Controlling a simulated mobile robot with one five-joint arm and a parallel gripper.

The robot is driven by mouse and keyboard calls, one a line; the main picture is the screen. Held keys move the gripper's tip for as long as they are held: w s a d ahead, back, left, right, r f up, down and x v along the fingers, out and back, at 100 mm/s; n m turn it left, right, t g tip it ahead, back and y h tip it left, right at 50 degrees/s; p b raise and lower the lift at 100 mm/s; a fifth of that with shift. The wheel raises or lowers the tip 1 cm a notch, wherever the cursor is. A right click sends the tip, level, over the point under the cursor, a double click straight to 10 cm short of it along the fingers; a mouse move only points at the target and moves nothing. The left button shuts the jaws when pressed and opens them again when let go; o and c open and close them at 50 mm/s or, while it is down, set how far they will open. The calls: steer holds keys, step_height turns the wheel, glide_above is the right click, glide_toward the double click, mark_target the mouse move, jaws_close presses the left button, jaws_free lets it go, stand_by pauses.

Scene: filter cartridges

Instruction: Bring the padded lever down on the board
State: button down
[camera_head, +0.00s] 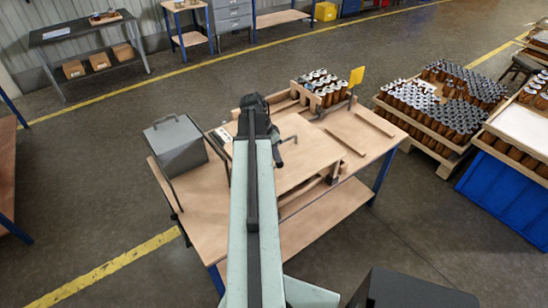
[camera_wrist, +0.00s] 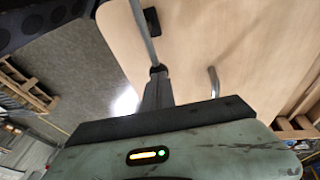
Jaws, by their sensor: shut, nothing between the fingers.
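The board (camera_head: 308,158) is a pale wooden panel on the workbench, partly hidden by my arm; it fills much of the wrist view (camera_wrist: 240,50). A grey rod (camera_wrist: 143,35), which looks like the lever, runs from the top edge of the wrist view to my gripper's tip. A black block (camera_wrist: 152,21), perhaps its pad, shows beside it; I cannot tell whether it touches the board. My gripper (camera_wrist: 158,71) is shut and empty at the rod's near end; contact is unclear. A bent metal rod (camera_wrist: 214,82) stands to its right, also seen in the head view (camera_head: 289,139).
A grey box (camera_head: 176,146) stands on the bench's left side. A wooden crate of cartridges (camera_head: 322,88) and a yellow flag (camera_head: 356,76) are at the back. Thin wooden strips (camera_head: 345,141) lie right of the board. Cartridge pallets (camera_head: 440,115) stand on the floor at right.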

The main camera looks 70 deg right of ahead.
steer(key=shift+s+a+f+b, duration=0.15)
steer(key=shift+f+b, duration=0.2)
steer(key=shift+f, duration=0.3)
steer(key=shift+a+r, duration=0.15)
steer(key=shift+a, duration=0.05)
steer(key=d+p+v, duration=0.1)
steer(key=p+v, duration=1.3)
steer(key=shift+s+d+r+p, duration=0.25)
steer(key=shift+r+p, duration=0.15)
steer(key=shift+r, duration=0.1)
